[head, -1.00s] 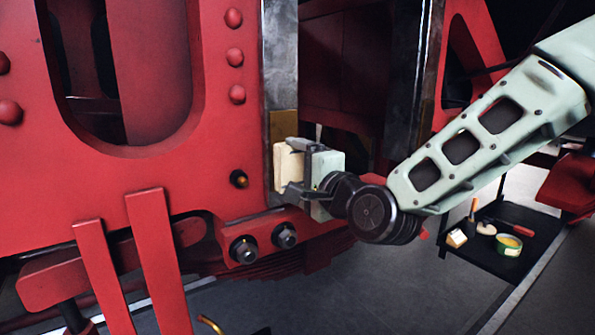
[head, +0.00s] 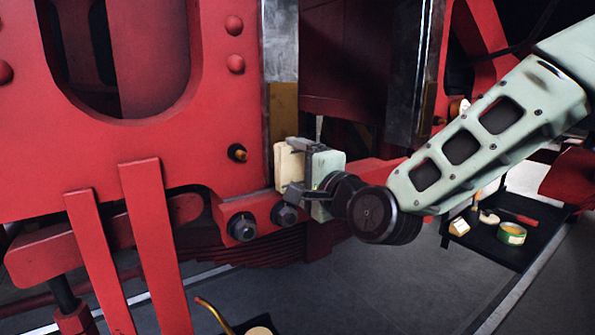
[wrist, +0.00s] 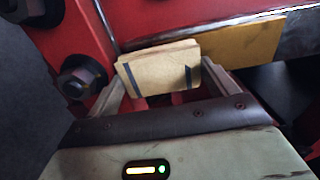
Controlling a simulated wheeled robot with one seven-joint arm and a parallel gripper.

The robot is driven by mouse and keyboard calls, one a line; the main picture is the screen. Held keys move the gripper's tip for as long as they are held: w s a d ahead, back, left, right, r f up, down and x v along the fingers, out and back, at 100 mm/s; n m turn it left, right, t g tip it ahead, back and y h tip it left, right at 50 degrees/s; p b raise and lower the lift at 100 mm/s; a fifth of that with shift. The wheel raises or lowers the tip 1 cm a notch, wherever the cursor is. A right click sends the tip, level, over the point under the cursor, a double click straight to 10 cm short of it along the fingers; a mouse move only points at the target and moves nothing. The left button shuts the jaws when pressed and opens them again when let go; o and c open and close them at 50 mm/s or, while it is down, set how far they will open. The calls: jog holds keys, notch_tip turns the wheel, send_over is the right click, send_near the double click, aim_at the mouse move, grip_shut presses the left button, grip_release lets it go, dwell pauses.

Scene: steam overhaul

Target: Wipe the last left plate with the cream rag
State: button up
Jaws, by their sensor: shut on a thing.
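The cream rag (head: 288,166) is a folded pad with dark stripes, shown also in the wrist view (wrist: 160,68). My gripper (head: 298,168) is shut on it, with one finger on each side in the wrist view (wrist: 163,78). An ochre-brown plate (head: 283,110) sits at the lower end of the upright steel strip on the red frame. In the wrist view the plate (wrist: 243,49) runs just beyond and right of the rag. The rag is at the plate's lower end and hides part of it. I cannot tell whether they touch.
Large bolts (head: 243,227) stick out of the red beam below, and a smaller bolt (head: 237,152) stands left of the rag. A second steel upright (head: 410,75) stands to the right. A black tray (head: 505,238) with a green tin (head: 511,234) is at right.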

jog(key=shift+s+d+f, duration=0.1)
jog(key=shift+f, duration=0.05)
jog(key=shift+p+v, duration=0.3)
jog(key=shift+v, duration=2.6)
jog(key=v, duration=0.3)
jog(key=shift+p, duration=0.35)
jog(key=shift+b+x, duration=0.9)
jog(key=shift+x, duration=2.65)
jog(key=shift+x, duration=0.9)
jog(key=shift+r, duration=0.25)
